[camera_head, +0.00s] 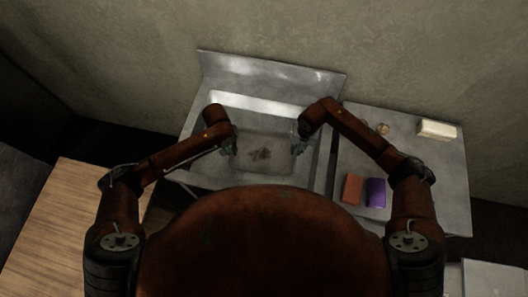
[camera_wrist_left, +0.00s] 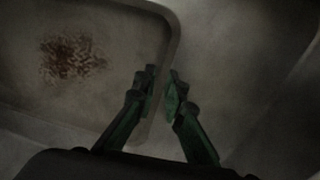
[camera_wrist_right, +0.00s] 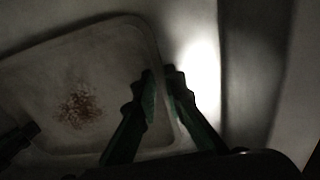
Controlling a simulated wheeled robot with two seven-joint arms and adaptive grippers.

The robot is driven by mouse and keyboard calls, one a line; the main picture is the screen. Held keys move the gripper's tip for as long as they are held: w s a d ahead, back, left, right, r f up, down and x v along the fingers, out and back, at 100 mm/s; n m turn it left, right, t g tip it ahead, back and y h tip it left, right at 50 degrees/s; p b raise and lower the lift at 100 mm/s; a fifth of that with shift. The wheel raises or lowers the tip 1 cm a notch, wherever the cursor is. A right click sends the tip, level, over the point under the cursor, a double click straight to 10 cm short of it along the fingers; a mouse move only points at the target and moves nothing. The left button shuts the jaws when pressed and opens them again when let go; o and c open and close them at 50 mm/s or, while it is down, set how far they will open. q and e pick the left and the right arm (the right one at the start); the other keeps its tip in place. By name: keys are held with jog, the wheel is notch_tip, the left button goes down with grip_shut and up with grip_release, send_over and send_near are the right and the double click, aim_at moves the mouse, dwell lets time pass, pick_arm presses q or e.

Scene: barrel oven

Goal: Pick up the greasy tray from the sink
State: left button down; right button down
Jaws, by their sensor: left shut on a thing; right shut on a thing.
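The greasy tray (camera_head: 280,142) lies in the sink (camera_head: 240,101), with a brown stain in its middle. The stained tray also shows in the left wrist view (camera_wrist_left: 110,28) and the right wrist view (camera_wrist_right: 110,50). My left gripper (camera_head: 231,150) is at the tray's left edge in the head view; in its wrist view the fingers (camera_wrist_left: 160,90) sit either side of the rim, shut on it. My right gripper (camera_head: 298,149) is at the tray's right edge; in its wrist view the fingers (camera_wrist_right: 160,85) straddle the rim, shut on it. Whether the tray touches the sink floor is hard to tell.
A metal counter (camera_head: 430,165) adjoins the sink on the right. It holds a red-brown block (camera_head: 352,189), a purple block (camera_head: 376,192), a white block (camera_head: 437,129) and small brown items (camera_head: 382,128). A wooden surface (camera_head: 60,215) is at the left. A wall stands behind.

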pick_arm(q)
jog(key=shift+d+r, duration=0.1)
jog(key=shift+r, duration=0.05)
pick_arm(e)
jog(key=shift+a+r, duration=0.15)
